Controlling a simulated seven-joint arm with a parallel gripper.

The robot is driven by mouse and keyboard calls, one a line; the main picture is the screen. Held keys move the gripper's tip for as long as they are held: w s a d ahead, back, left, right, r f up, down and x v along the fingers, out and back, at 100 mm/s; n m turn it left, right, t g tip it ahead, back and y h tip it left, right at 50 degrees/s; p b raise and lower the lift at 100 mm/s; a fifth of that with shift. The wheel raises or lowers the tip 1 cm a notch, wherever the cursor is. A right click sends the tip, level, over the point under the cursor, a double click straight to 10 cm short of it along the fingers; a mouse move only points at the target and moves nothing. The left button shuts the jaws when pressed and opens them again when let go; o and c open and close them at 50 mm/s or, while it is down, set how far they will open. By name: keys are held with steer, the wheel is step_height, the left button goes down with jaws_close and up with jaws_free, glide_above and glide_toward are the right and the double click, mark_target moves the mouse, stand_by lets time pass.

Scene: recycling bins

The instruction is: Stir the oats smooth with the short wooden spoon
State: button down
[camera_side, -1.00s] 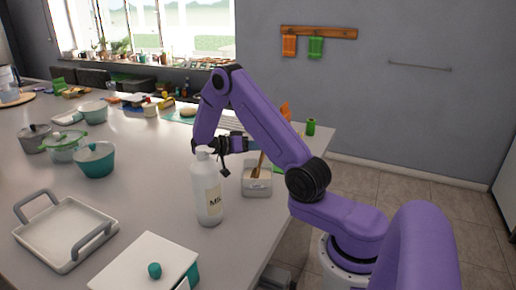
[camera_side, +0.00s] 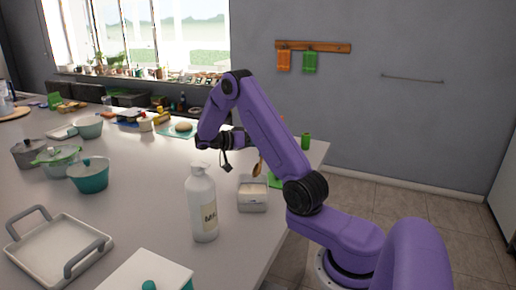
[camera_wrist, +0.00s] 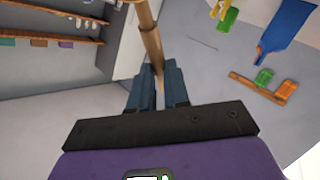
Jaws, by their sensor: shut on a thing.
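My gripper (camera_wrist: 157,72) is shut on the short wooden spoon (camera_wrist: 150,42), seen as a brown shaft between the two dark fingers in the wrist view. In the side view, the spoon (camera_side: 259,167) hangs down close to my purple forearm, which hides my fingertips and its upper part. The spoon's lower end shows just over the back of a small white container (camera_side: 252,196). I cannot tell whether any of it is still inside. No oats can be made out in either view.
A white pump bottle (camera_side: 203,205) stands left of the white container. A white tray with grey handles (camera_side: 58,250), a teal bowl (camera_side: 90,177) and pots sit further left. The counter's right edge is close beside the container. Counter space behind the bottle is clear.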

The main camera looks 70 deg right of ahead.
steer(key=shift+d+r, duration=1.1)
steer(key=shift+d, duration=0.05)
step_height(320, 180, up, 5)
stand_by(0.5)
stand_by(0.8)
